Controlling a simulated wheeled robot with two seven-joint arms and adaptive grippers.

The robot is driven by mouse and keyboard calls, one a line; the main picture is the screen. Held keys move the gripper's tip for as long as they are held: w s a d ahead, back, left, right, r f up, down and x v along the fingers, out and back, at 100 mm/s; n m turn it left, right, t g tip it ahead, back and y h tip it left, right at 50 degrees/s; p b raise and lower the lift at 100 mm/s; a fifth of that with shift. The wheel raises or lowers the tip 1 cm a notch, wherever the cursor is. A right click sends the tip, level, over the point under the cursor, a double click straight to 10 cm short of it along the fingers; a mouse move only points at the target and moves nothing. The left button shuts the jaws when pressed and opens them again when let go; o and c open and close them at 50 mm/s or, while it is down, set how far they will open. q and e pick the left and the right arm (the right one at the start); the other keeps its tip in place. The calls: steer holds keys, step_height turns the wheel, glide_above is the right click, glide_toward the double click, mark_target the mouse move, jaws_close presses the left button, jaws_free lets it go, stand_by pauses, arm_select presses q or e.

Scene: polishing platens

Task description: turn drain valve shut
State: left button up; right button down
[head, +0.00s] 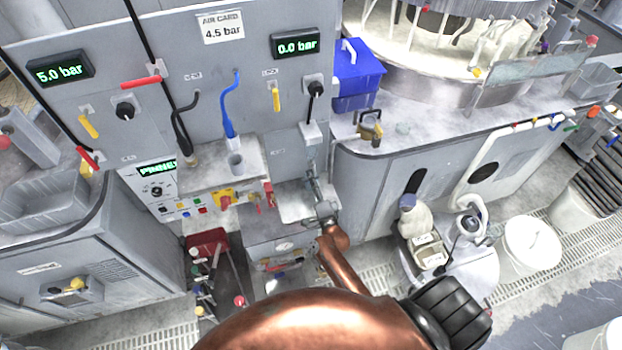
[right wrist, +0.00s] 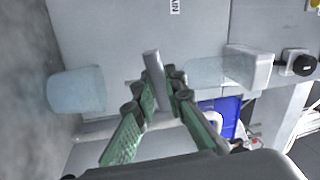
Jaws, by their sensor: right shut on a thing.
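The drain valve's grey lever (right wrist: 153,72) shows in the right wrist view, standing up between the fingertips of my right gripper (right wrist: 157,84). The green-padded fingers are shut on it. A label ending in "AIN" (right wrist: 175,6) is on the grey panel above. In the head view my right gripper (head: 316,186) is at the lower right of the panel, below a small fitting; the lever cannot be made out there. My copper-coloured right arm reaches up to it from the bottom. My left gripper is not in view.
Clear cups (right wrist: 77,90) stand beside the valve in the right wrist view. The panel (head: 205,75) carries other levers, gauges and hoses. A blue box (head: 357,80) and a padlock-like brass item (head: 370,131) sit on the worktop to the right. A white bucket (head: 530,248) stands on the floor.

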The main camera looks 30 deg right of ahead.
steer(key=shift+r+m+h, duration=0.2)
steer(key=shift+m+h, duration=0.2)
steer(key=shift+m, duration=0.9)
steer(key=c, duration=2)
jaws_free()
steer(key=shift+o, duration=0.2)
steer(key=v, duration=1.2)
